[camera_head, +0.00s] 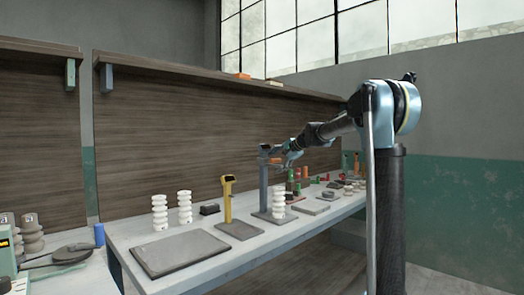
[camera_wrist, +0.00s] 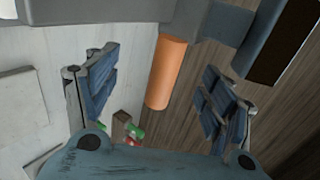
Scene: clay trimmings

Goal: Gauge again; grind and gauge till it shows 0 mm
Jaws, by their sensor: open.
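The blue-grey gauge stand (camera_head: 264,185) stands on the bench with a white ribbed piece (camera_head: 279,204) upright on or right at its base. My gripper (camera_head: 287,155) is beside the top of this stand. In the wrist view my gripper (camera_wrist: 160,75) is open, its two blue-padded fingers apart. An orange cylinder (camera_wrist: 167,72) lies between the fingers in the picture, with gaps on both sides. It hangs below a grey part (camera_wrist: 190,20). A dark panel (camera_wrist: 278,45) sits at upper right. I cannot read any gauge value.
A yellow stand (camera_head: 228,200) and two white ribbed pieces (camera_head: 160,212) (camera_head: 185,207) stand to the left. A dark flat slab (camera_head: 180,253) lies at the front. Several small coloured items crowd the bench further right. A shelf (camera_head: 200,70) runs along the wall above.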

